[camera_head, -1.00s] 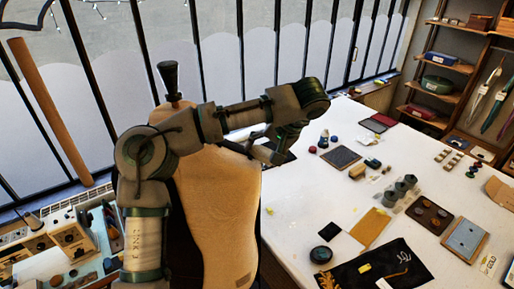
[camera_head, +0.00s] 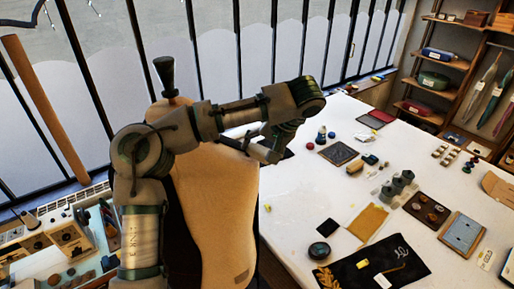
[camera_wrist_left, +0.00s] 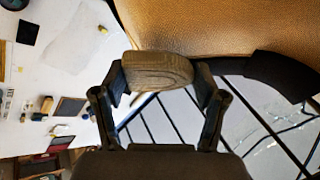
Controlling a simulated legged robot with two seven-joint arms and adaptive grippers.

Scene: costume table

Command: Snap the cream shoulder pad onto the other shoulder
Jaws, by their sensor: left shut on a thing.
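A tan dress-form torso (camera_head: 215,205) with a dark neck knob (camera_head: 165,75) stands in front of me. My left arm crosses in front of its upper part, and my left gripper (camera_head: 262,150) is at its right shoulder side. In the left wrist view, my left gripper (camera_wrist_left: 160,82) is shut on the cream shoulder pad (camera_wrist_left: 158,68), a ribbed, rounded piece between the two fingers. The pad is close beside the tan torso surface (camera_wrist_left: 210,25); I cannot tell whether they touch. A black piece (camera_wrist_left: 285,75) lies along the torso's edge. My right gripper is not in view.
The white table (camera_head: 290,210) to the right holds a round black tin (camera_head: 319,250), a black cloth (camera_head: 360,270), a yellow-tan cloth (camera_head: 368,222) and several small trays. A bench with equipment (camera_head: 60,240) stands at the left. Barred windows are behind.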

